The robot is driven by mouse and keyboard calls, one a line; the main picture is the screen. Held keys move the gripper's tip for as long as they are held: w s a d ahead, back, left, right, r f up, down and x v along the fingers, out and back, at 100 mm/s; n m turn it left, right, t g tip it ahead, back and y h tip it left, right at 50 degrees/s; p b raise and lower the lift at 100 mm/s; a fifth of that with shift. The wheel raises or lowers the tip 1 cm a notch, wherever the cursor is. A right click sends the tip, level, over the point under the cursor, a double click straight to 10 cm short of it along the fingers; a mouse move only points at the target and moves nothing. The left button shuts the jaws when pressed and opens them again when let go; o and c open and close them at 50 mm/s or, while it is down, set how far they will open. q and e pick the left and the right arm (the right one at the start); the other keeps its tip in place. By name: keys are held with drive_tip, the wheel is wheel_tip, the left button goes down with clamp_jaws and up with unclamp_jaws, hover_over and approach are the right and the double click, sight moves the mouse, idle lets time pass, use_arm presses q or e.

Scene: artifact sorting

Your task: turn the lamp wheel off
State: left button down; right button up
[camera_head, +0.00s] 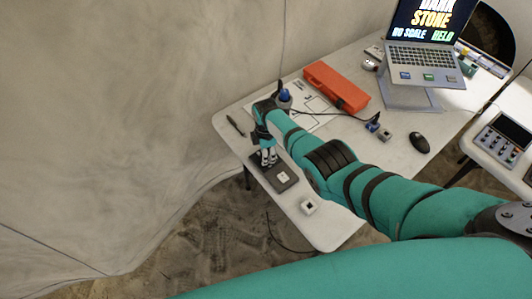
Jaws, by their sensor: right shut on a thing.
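My right gripper (267,160) points down at the near left end of the white table, over a flat dark base (287,184). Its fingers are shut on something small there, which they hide. I cannot tell for sure whether this is the lamp wheel. A small white square piece (283,177) shows on the base, just right of the fingers. My right arm reaches in from the right across the table and covers part of it. My left gripper is out of view.
On the white table (325,229) are a small white box (309,207), an orange case (336,86), a dark pen-like item (235,126), a laptop (424,57) on a stand and a black mouse (419,143). A second table with a control panel (501,138) stands at the right.

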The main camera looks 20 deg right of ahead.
drive_tip(key=shift+w+r, duration=0.15)
idle(0.3)
drive_tip(key=o, duration=1.2)
drive_tip(key=shift+c, duration=0.2)
wheel_tip(320, 180, up, 12)
